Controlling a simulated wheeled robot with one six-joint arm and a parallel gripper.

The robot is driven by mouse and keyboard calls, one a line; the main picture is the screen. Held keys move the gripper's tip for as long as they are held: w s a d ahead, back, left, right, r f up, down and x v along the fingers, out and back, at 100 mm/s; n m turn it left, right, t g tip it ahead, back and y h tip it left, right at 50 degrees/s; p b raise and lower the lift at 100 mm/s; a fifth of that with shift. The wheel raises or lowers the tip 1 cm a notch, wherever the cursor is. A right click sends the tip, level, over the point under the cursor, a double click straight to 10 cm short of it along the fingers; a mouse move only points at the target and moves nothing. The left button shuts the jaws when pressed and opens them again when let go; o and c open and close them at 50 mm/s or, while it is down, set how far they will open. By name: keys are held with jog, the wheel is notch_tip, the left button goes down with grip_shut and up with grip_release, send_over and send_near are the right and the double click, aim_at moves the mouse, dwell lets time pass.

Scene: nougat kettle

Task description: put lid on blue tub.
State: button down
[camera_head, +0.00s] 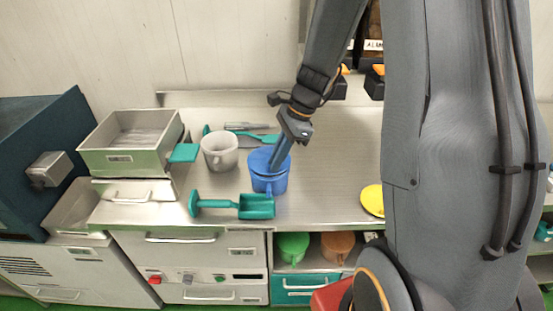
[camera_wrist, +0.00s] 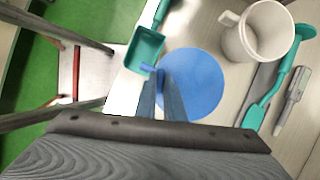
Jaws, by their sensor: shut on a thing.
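The blue tub (camera_head: 269,183) stands upright on the steel counter. The blue lid (camera_head: 257,160) is at the tub's mouth, directly under my gripper; from the head view it looks slightly tilted, and I cannot tell whether it is fully seated. In the wrist view the lid (camera_wrist: 197,85) shows as a round blue disc that hides the tub below. My gripper (camera_wrist: 162,78) is shut on the lid's small handle at the lid's left part in that view. My gripper (camera_head: 276,166) also shows in the head view, reaching down onto the lid.
A grey-white mug (camera_head: 220,151) stands just left of the tub. A teal scoop (camera_head: 256,206) lies in front, near the counter edge. Another teal tool (camera_head: 258,138) lies behind. A yellow disc (camera_head: 373,200) lies to the right, with bare counter (camera_head: 335,165) between.

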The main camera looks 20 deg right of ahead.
jog(key=shift+f, duration=0.45)
dwell(1.0)
jog(key=c, duration=1.8)
grip_release()
jog(key=shift+o, duration=0.6)
jog(key=o, duration=0.4)
jog(key=shift+r, duration=0.15)
jog(key=shift+r+p, duration=2.25)
jog(key=shift+p, duration=0.05)
jog(key=shift+r, duration=1.1)
